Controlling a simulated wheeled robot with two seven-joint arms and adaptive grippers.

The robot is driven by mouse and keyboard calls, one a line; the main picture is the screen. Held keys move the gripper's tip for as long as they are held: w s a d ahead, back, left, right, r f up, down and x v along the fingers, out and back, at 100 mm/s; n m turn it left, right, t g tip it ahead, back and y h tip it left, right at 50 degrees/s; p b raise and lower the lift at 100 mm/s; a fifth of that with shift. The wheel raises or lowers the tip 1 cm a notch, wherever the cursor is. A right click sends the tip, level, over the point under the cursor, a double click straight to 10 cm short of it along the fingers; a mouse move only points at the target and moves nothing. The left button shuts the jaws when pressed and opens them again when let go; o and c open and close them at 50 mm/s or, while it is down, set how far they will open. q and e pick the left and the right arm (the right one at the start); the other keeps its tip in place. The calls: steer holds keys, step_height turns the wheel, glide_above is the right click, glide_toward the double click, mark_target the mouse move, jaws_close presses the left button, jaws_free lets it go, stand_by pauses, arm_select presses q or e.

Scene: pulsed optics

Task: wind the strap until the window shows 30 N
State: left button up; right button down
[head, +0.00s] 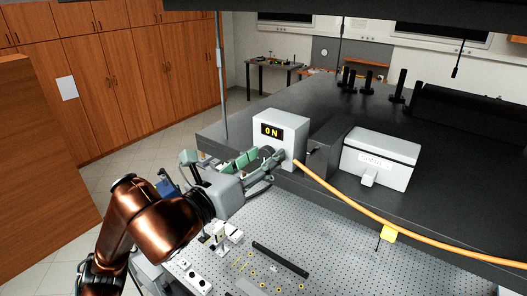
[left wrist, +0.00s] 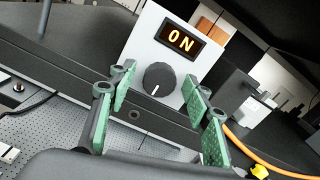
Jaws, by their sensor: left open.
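A light grey box (head: 281,138) stands on the dark upper shelf, and its display window (head: 271,130) reads "0 N". In the left wrist view the window (left wrist: 180,39) also reads "0 N". A black round knob (left wrist: 158,78) with a white pointer mark sits below the window. An orange strap (head: 343,197) runs from the box's right side toward the lower right. My left gripper (head: 264,160) is open and empty, with its green-padded fingers in front of the box, apart on either side of the knob in the wrist view. My right gripper is not in view.
A white lidded box (head: 379,158) stands right of the grey box. A yellow piece (head: 389,233) sits on the strap. Below is a perforated board (head: 330,235) with a black bar (head: 280,258) and small yellow parts. Black posts (head: 398,86) stand farther back.

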arm_select(q)
steer(key=shift+w+d, duration=0.1)
steer(key=shift+c, duration=0.4)
steer(key=c, duration=1.1)
